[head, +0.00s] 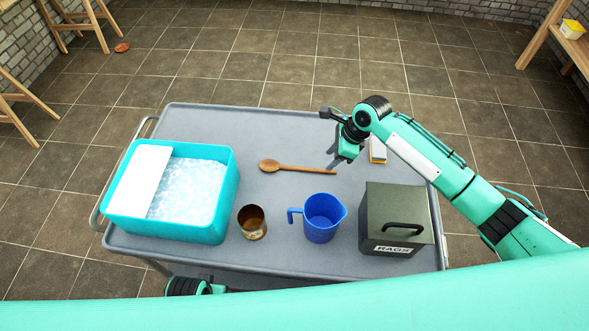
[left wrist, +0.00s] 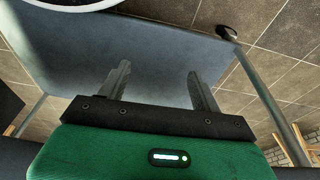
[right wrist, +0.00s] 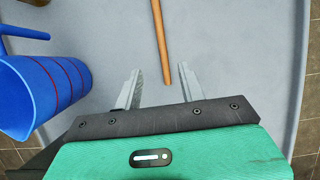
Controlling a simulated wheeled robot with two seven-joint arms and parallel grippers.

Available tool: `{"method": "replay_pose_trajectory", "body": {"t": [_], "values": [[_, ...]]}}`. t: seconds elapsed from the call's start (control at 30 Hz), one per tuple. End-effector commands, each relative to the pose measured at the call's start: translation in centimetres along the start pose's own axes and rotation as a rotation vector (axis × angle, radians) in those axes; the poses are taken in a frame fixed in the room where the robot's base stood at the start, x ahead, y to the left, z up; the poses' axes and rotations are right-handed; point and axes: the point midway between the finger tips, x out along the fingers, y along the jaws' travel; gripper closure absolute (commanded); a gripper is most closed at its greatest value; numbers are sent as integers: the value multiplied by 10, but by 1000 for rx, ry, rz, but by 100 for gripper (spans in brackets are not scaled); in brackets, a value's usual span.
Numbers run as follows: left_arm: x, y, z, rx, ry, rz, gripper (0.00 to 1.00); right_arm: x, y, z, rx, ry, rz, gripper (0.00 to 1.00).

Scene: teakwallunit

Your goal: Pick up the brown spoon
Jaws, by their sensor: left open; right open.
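The brown spoon (head: 296,168) lies on the grey cart top, bowl to the left and handle to the right. My right gripper (head: 335,160) is above the handle's end. In the right wrist view the spoon handle (right wrist: 160,40) runs down from the top, and its end lies between the open fingertips of the right gripper (right wrist: 160,80), with visible gaps on both sides. My left gripper (left wrist: 158,80) is open and empty in the left wrist view, away from the spoon. Its fingers do not show in the head view.
On the cart (head: 310,262) stand a teal tub (head: 215,225), a brown mug (head: 252,223), a blue jug (head: 321,217) and a dark "RAGS" box (head: 395,215). A yellow-and-white block (head: 378,150) lies beside my right arm. The back middle is clear.

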Motion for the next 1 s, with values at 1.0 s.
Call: {"method": "replay_pose_trajectory", "body": {"t": [1.0], "values": [[-28,0,-11,0,35,-1,35,70,-5,-4,0,0,-2,85]]}}
